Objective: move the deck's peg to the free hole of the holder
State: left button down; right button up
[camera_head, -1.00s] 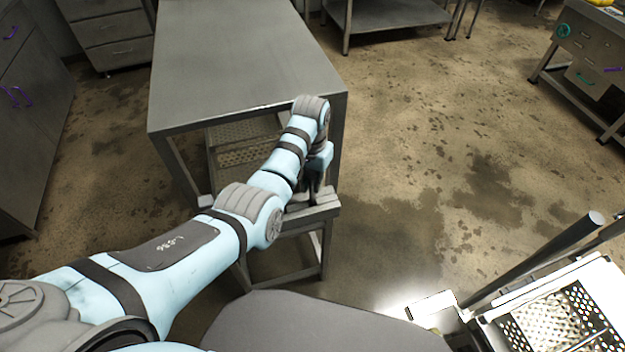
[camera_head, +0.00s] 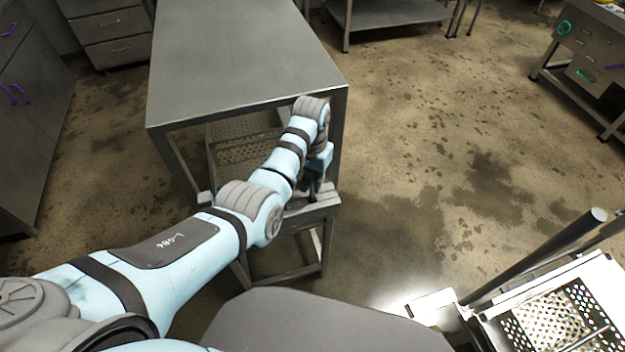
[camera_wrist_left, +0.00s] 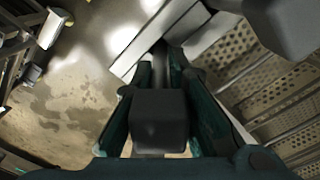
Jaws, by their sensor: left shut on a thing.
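My left gripper (camera_head: 316,190) reaches down at the front right corner of the grey table, over a low stand with a pale grey bar (camera_head: 315,211) on top. In the left wrist view the teal fingers of my left gripper (camera_wrist_left: 162,80) are shut on a dark, square-ended piece (camera_wrist_left: 160,118), which seems to be the peg. The pale bar (camera_wrist_left: 150,58) lies just beyond the fingertips there. Whether the piece sits in the bar or above it, I cannot tell. No free hole is clearly visible. My right gripper is not in view.
The grey table (camera_head: 240,60) stands behind the arm, with a perforated shelf (camera_head: 245,140) under it. A frame with a perforated tray (camera_head: 510,330) and dark posts stands at the lower right. The floor between is clear.

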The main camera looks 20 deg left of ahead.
pick_arm(q)
jog(key=shift+f, duration=0.3)
jog(key=c, duration=1.5)
grip_release()
jog(key=shift+r, duration=0.1)
notch_tip(320, 180, up, 7)
jog(key=shift+r, duration=0.2)
jog(key=shift+f, duration=0.1)
notch_tip(320, 180, down, 6)
jog(key=shift+f, duration=0.25)
jog(key=shift+r, duration=0.15)
